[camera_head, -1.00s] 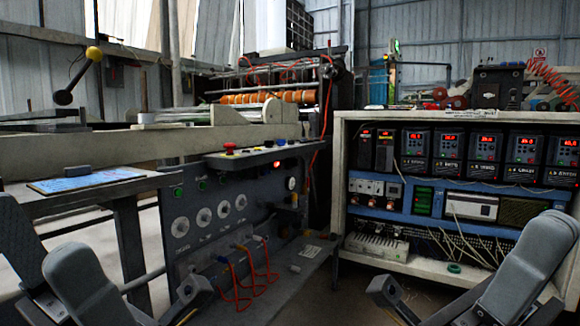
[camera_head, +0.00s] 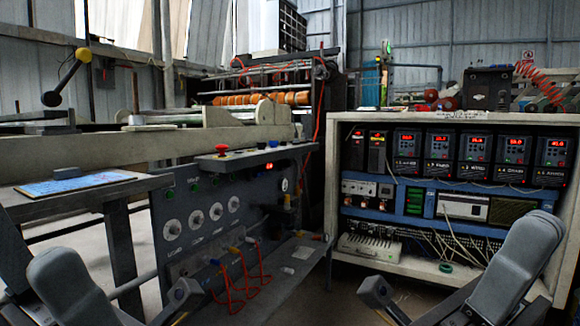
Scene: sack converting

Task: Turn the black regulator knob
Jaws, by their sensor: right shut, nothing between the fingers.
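A grey control panel (camera_head: 190,262) stands left of centre, with a row of pale round dials (camera_head: 196,220) on its front. Red hoses and small yellow and blue fittings (camera_head: 234,250) sit at its lower right. I cannot make out for certain which part is the black regulator knob; a small dark and yellow part (camera_head: 287,201) shows at the panel's right end. My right gripper (camera_head: 376,291) is at the bottom, right of centre, shut and empty, apart from the panel. My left gripper (camera_head: 184,294) is low in front of the panel; its fingers are not clear.
A white cabinet (camera_head: 333,200) with several red-lit drive units (camera_head: 437,146) stands at the right. A ledge (camera_head: 250,156) with a red button tops the panel. A grey table (camera_head: 40,212) with a blue sheet is at the left. Dark floor lies between panel and cabinet.

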